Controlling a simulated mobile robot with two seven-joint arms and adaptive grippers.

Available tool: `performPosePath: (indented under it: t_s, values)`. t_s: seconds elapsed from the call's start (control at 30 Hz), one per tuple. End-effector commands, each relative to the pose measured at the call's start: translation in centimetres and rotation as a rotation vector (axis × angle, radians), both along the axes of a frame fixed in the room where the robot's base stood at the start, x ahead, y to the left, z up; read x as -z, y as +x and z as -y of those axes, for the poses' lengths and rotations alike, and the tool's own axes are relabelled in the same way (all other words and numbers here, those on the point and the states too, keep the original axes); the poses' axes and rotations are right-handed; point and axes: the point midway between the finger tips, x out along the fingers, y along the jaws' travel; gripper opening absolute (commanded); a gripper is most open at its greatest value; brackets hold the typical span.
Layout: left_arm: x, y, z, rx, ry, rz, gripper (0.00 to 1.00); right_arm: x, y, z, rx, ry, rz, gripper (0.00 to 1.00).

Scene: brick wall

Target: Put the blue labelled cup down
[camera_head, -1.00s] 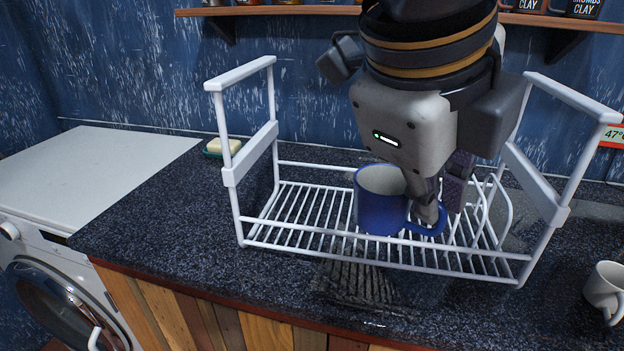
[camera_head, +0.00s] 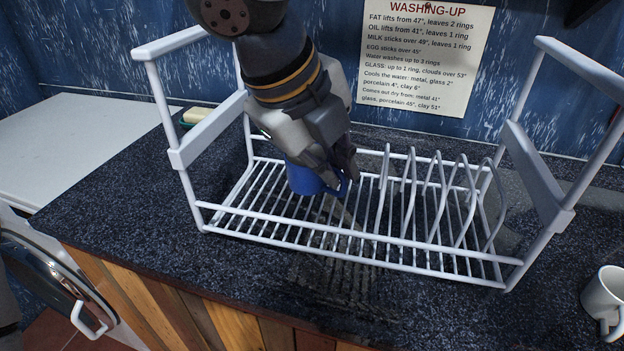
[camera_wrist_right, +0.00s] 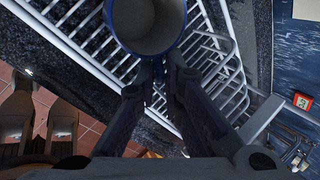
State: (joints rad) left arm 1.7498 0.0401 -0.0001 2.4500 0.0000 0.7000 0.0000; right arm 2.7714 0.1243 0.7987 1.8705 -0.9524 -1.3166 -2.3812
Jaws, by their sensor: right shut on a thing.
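The blue cup (camera_head: 302,179) is in the left half of the white wire dish rack (camera_head: 350,241), at or just over its floor bars. I cannot tell whether its base touches them. My right gripper (camera_head: 343,174) is shut on the cup at its handle side and hides its upper part. In the right wrist view the cup (camera_wrist_right: 150,38) shows its open mouth and grey inside, with the gripper fingers (camera_wrist_right: 155,78) beside it. No label shows on the cup. My left gripper is not in view.
Upright wire plate dividers (camera_head: 440,195) fill the rack's right half. A white mug (camera_head: 603,297) stands on the dark counter (camera_head: 440,315) at right. A soap dish (camera_head: 196,116) lies behind the rack's left end. A washing-up notice (camera_head: 425,60) hangs behind.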

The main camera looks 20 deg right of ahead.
Motion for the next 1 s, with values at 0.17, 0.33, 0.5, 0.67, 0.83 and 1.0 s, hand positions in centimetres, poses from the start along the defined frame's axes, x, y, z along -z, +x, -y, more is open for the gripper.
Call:
performPosePath:
  t_s: [0.17,0.33,0.5,0.67,0.83,1.0]
  values:
    - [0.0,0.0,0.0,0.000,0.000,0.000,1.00,1.8,1.3,-0.8,0.000,0.001,0.001,0.00]
    - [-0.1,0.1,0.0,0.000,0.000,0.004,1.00,4.4,1.6,-1.0,-0.001,-0.002,0.001,0.00]
    - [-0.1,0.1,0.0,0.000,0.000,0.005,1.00,5.2,1.6,-1.0,0.001,0.001,0.005,0.00]
    - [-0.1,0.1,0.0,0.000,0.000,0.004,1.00,5.4,1.6,-1.0,0.000,0.000,0.004,0.00]
    - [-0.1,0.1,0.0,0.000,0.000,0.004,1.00,5.4,1.6,-1.0,0.001,0.001,0.002,0.30]
    - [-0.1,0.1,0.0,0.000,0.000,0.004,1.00,5.4,1.6,-1.0,0.001,0.001,0.002,0.30]
